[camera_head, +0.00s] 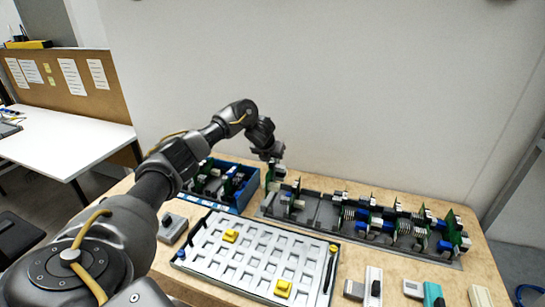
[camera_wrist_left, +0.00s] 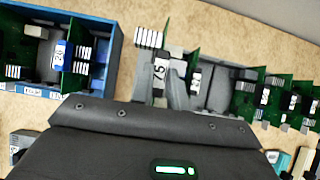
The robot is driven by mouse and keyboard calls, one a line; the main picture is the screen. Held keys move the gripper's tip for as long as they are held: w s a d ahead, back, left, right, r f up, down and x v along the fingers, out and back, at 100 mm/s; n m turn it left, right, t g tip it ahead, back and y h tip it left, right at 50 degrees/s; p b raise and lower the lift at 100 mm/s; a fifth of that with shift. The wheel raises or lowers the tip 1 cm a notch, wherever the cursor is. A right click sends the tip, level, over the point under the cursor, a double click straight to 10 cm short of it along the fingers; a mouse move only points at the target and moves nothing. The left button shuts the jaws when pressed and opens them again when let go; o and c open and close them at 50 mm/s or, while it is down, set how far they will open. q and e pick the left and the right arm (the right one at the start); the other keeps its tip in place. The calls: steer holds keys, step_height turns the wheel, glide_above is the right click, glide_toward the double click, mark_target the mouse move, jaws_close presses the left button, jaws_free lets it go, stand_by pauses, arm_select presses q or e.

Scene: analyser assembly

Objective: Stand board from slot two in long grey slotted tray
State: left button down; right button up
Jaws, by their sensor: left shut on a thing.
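My left gripper (camera_head: 274,163) is shut on a green circuit board (camera_head: 269,178) with pale connectors, at the left end of the long grey slotted tray (camera_head: 326,214). The board is upright. In the left wrist view the held board (camera_wrist_left: 165,36) shows edge-on, with a white number label facing up beside the finger. The grey tray (camera_wrist_left: 219,92) lies under and to the right of it. The gripper hides the board's lower edge, so I cannot tell whether it is seated in a slot. My right gripper is not in view.
A blue box (camera_head: 243,200) holding several boards stands left of the grey tray. More boards stand along the grey tray, mostly to the right. A white compartment tray (camera_head: 213,262) with yellow pieces lies in front. Small connectors and modules (camera_head: 373,285) lie at the front right.

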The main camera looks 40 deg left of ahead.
mark_target(272, 172)
arm_select(q)
steer(key=shift+f+b, duration=1.1)
steer(key=shift+f, duration=0.8)
steer(key=shift+w, duration=0.15)
steer(key=shift+r, duration=0.15)
steer(key=shift+f, duration=0.25)
steer(key=shift+f+b, duration=0.5)
steer(key=shift+f, duration=0.35)
stand_by(0.4)
steer(key=shift+f+b, duration=0.35)
steer(key=shift+f, duration=0.25)
